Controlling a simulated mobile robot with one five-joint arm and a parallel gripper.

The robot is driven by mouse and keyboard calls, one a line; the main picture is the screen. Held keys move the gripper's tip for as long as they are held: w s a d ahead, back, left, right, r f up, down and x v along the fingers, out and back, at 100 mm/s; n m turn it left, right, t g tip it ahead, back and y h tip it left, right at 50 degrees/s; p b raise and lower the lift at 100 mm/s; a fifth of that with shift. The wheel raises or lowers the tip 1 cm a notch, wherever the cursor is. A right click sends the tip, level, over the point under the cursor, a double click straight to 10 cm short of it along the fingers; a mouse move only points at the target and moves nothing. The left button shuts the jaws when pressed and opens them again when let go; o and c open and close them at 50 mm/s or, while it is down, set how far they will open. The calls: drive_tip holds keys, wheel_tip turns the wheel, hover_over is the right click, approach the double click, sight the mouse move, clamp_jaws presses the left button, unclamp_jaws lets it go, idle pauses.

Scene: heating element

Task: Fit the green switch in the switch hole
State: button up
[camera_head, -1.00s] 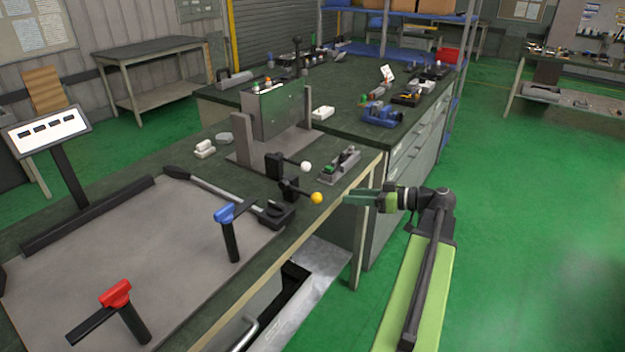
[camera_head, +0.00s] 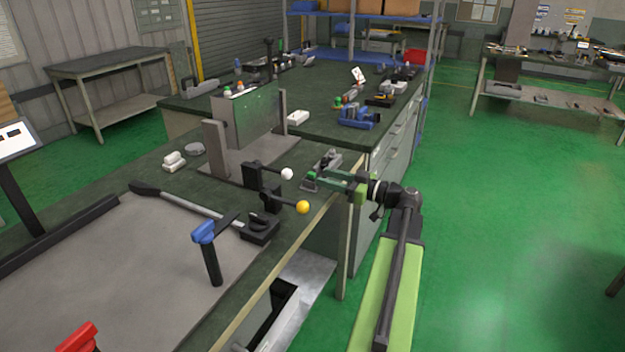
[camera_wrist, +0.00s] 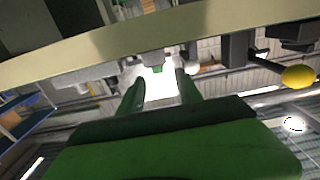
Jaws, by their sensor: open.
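The green switch (camera_head: 312,175) appears as a small green piece at the near end of a grey holder (camera_head: 327,161) near the bench's right edge. My gripper (camera_head: 319,176) reaches in from the right, with its fingertips close to that end. In the wrist view a small green piece (camera_wrist: 158,69) shows beyond and between my parted fingers (camera_wrist: 160,85). The fingers look apart from it. I cannot make out the switch hole.
Black levers with a white ball (camera_head: 287,174) and a yellow ball (camera_head: 303,207) stand just left of my gripper. The bench edge (camera_wrist: 160,35) crosses the wrist view. A blue clamp (camera_head: 359,118) sits on the bench behind.

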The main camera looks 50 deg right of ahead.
sight(315, 174)
drive_tip(key=shift+x, duration=3.1)
drive_tip(key=shift+d+f, duration=0.1)
clamp_jaws()
